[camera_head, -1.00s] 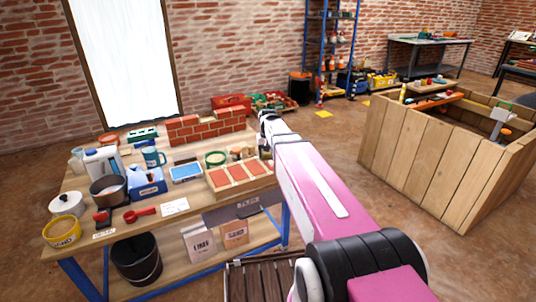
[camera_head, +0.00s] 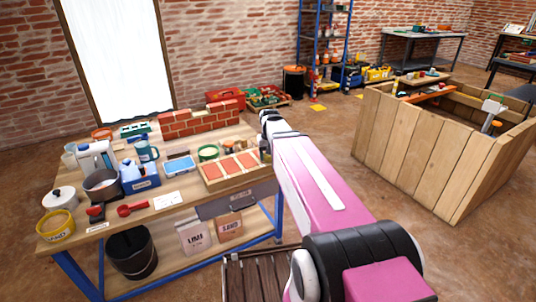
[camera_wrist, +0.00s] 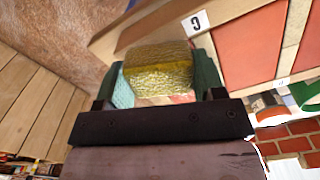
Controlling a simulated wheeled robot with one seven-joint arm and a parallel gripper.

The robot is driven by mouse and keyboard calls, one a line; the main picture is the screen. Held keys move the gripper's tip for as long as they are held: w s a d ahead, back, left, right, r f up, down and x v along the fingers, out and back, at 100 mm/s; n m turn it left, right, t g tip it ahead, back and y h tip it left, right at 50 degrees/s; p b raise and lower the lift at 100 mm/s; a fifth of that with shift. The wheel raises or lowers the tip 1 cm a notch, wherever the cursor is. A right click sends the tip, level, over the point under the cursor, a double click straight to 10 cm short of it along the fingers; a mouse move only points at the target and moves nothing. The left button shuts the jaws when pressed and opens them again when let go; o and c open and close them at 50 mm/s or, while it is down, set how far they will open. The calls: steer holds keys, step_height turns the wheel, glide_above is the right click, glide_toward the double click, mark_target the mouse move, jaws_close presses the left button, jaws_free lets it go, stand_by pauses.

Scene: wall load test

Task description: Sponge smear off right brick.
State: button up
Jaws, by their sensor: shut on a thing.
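My gripper (camera_wrist: 165,82) is shut on a yellow sponge (camera_wrist: 158,68), held between its two green fingers in the wrist view. Red bricks (camera_wrist: 247,45) lie in the tray. In the head view the tray (camera_head: 212,180) holds three red bricks (camera_head: 247,159) in a row, and my arm reaches to its right end. The sponge is hidden there. I cannot make out a smear on any brick.
A large wooden crate (camera_head: 420,150) stands right. Brown floor lies between.

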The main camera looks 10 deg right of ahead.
steer(key=shift+w+r, duration=0.15)
steer(key=shift+r, duration=3.8)
